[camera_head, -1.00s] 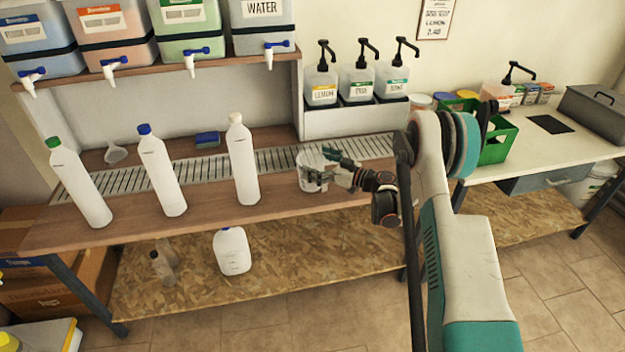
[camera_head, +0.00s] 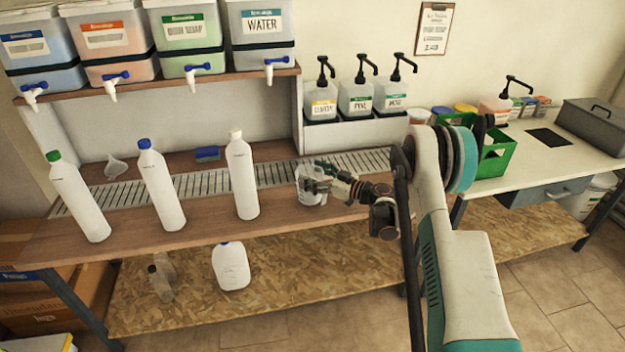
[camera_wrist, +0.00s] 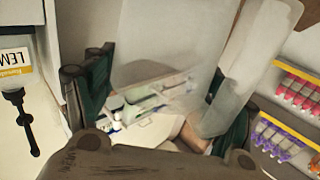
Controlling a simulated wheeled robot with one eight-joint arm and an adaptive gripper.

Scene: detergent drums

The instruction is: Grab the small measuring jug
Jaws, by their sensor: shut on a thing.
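The small measuring jug (camera_head: 309,196) is a pale, translucent vessel at the right part of the wooden bench, just in front of the metal drain grate. My gripper (camera_head: 326,172) reaches it from the right and is shut on it, hiding part of its upper side. In the wrist view the jug (camera_wrist: 165,45) fills the middle, with its pale handle (camera_wrist: 250,65) to the right. The dark green fingers of my gripper (camera_wrist: 165,110) stand on both sides of the jug. Whether its base touches the bench is hard to tell.
Three white bottles (camera_head: 243,180) stand left of the jug. A funnel (camera_head: 116,168) and blue sponge (camera_head: 207,154) lie behind them. Pump dispensers (camera_head: 356,98) stand on a ledge behind. A green crate (camera_head: 492,160) is on the right table.

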